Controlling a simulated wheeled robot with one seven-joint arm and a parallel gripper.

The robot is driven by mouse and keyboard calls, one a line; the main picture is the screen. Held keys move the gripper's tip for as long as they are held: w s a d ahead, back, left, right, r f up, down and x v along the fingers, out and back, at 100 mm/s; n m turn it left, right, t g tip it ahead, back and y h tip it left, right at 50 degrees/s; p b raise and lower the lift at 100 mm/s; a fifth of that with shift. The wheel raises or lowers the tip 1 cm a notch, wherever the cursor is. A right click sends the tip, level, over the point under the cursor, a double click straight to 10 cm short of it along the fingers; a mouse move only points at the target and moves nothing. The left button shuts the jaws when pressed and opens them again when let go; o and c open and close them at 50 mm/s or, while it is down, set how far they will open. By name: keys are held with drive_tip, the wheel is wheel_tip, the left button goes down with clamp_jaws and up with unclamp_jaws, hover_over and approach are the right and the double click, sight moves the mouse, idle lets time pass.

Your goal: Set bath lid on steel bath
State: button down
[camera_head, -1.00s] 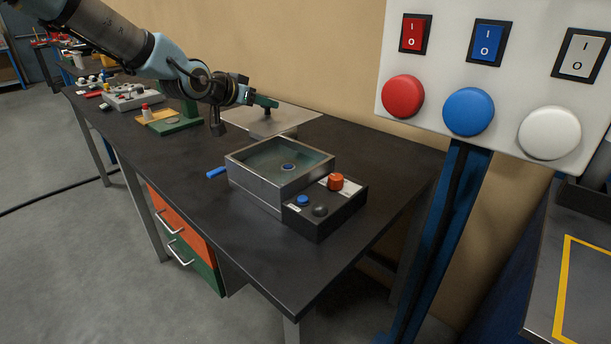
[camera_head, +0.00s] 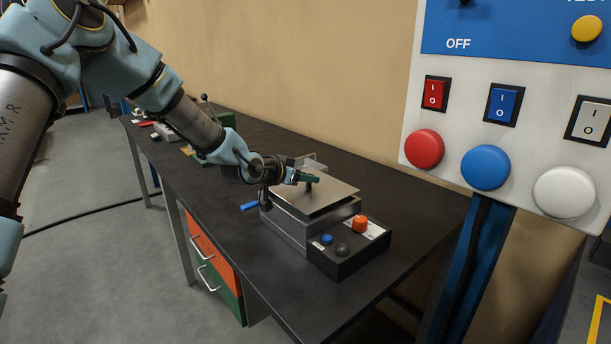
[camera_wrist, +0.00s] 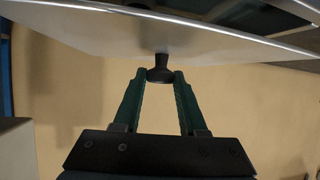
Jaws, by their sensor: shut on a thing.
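The bath lid (camera_head: 330,199) is a flat, light metal plate with a small dark knob. It lies over the top of the steel bath (camera_head: 291,225), hiding the bath's opening. I cannot tell whether the lid rests on the rim or hovers just above it. My gripper (camera_head: 310,180) is shut on the lid's knob. In the wrist view, the green fingers of my gripper (camera_wrist: 161,77) pinch the black knob, and the lid (camera_wrist: 150,35) spans the top of the picture.
A black control box (camera_head: 347,247) with blue, black and orange knobs adjoins the bath's right front. A blue handle (camera_head: 250,206) sticks out at its left. A panel (camera_head: 505,140) with red, blue and white buttons stands at right. The dark bench top is clear in front.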

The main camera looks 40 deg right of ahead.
drive_tip(key=shift+f+b, duration=0.7)
drive_tip(key=shift+b, duration=0.05)
drive_tip(key=shift+c, duration=2.3)
unclamp_jaws()
drive_tip(key=shift+r, duration=0.1)
drive_tip(key=shift+r+p, duration=0.2)
drive_tip(key=shift+p, duration=0.15)
drive_tip(key=b+v, duration=0.2)
drive_tip(key=v, duration=1)
drive_tip(key=shift+r, duration=0.3)
drive_tip(key=shift+a, duration=0.1)
